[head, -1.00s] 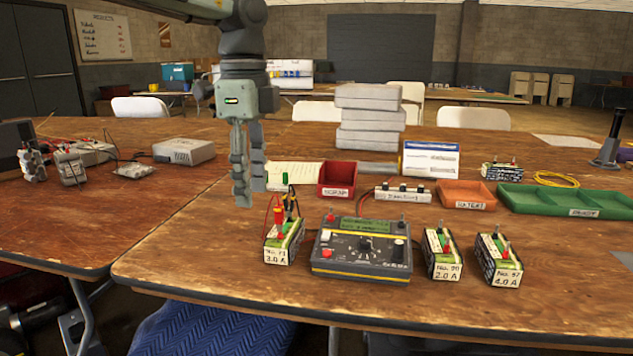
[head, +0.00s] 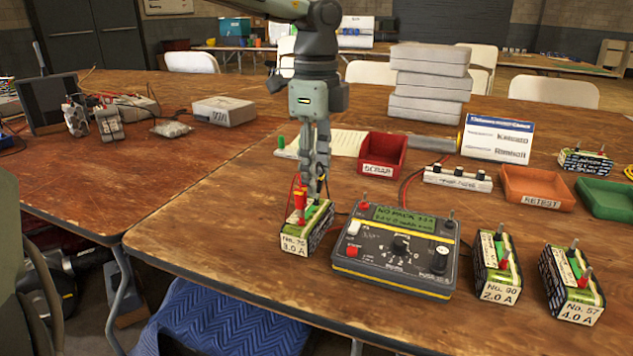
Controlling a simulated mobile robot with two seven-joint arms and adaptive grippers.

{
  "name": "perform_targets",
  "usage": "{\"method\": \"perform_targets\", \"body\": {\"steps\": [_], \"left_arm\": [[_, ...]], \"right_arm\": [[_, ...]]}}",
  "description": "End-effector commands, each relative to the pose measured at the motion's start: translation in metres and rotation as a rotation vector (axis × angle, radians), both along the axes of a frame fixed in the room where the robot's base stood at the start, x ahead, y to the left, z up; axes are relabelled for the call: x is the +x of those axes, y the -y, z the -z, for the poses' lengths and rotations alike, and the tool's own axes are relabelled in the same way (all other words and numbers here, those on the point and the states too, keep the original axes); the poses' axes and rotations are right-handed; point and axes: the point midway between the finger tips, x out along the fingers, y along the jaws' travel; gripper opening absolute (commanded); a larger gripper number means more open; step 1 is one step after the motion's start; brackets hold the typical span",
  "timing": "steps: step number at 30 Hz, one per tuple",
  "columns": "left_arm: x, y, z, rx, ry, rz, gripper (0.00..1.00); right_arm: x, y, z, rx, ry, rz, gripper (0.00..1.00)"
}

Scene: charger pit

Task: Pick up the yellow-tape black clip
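The left battery pack (head: 298,243), labelled 3.0 A, stands on the table left of the tester (head: 395,250). A red clip (head: 299,205) sits on the pack's near terminal, with a red wire rising from it. My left gripper (head: 316,193) points straight down over the far part of this pack, with its fingertips around terminal height. The fingers look close together and cover the spot of the black clip, so I cannot make out the clip, its yellow tape or whether it is held. My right gripper is not in view.
The 2.0 A pack (head: 497,265) and 4.0 A pack (head: 571,284) stand right of the tester. Behind are a red scrap bin (head: 382,153), a white strip with black knobs (head: 458,178), an orange retest bin (head: 538,188) and stacked grey cases (head: 428,82). The front-left tabletop is bare.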

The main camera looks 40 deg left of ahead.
Motion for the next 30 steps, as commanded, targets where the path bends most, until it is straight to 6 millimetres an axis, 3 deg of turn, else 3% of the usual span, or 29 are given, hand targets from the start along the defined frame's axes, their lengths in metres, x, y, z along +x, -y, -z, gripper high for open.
{"method": "perform_targets", "body": {"steps": [10, 20, 30], "left_arm": [[0.0002, 0.0002, 0.0092, -0.001, 0.002, 0.0, 0.4], [0.0002, 0.0002, 0.0089, -0.001, 0.002, 0.0, 0.0], [0.0003, 0.0002, 0.0061, 0.001, 0.003, 0.0, 0.0]], "right_arm": [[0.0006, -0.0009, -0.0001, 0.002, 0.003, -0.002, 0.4], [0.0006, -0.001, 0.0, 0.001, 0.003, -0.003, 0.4], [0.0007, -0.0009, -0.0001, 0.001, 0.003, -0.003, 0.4]]}}
